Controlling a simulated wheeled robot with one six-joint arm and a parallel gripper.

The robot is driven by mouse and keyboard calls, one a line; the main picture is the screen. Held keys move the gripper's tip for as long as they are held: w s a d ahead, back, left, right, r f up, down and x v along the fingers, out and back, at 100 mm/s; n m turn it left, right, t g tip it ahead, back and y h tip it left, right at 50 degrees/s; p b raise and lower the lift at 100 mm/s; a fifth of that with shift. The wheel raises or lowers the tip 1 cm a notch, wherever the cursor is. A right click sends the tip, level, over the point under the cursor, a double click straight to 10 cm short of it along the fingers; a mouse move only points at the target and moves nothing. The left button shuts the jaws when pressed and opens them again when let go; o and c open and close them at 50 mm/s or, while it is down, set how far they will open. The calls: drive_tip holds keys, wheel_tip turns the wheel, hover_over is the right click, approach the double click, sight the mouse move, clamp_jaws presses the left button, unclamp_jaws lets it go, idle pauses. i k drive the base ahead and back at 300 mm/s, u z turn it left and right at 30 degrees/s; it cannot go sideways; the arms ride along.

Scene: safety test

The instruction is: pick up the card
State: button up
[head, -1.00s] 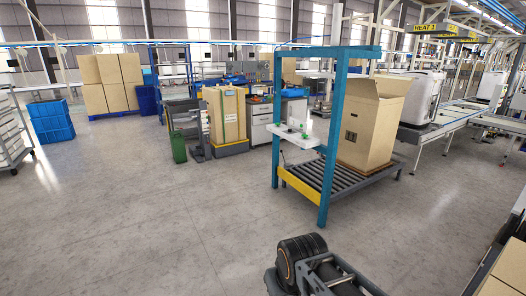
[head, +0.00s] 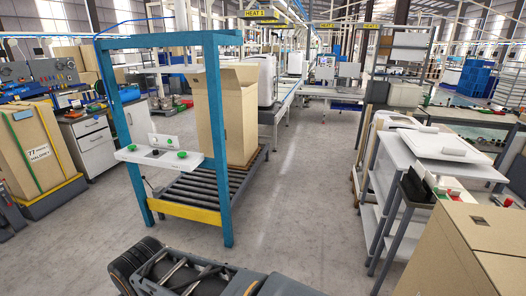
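I cannot make out a card for certain in the head view; it may be hidden or too small to tell. My gripper's fingers are not in view. Only dark and grey links of my own arm show at the bottom edge, over open floor.
A blue frame (head: 217,145) stands over a roller conveyor (head: 188,192) bearing a tall open carton (head: 228,115). A white shelf (head: 160,158) with green buttons is on the frame. At right are a grey-topped cart (head: 425,160) and a carton (head: 470,235). Floor between (head: 300,190) is clear.

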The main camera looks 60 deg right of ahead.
sight(428, 178)
drive_tip(key=z, duration=2.65)
drive_tip(key=i, duration=2.7)
drive_tip(key=z, duration=1.4)
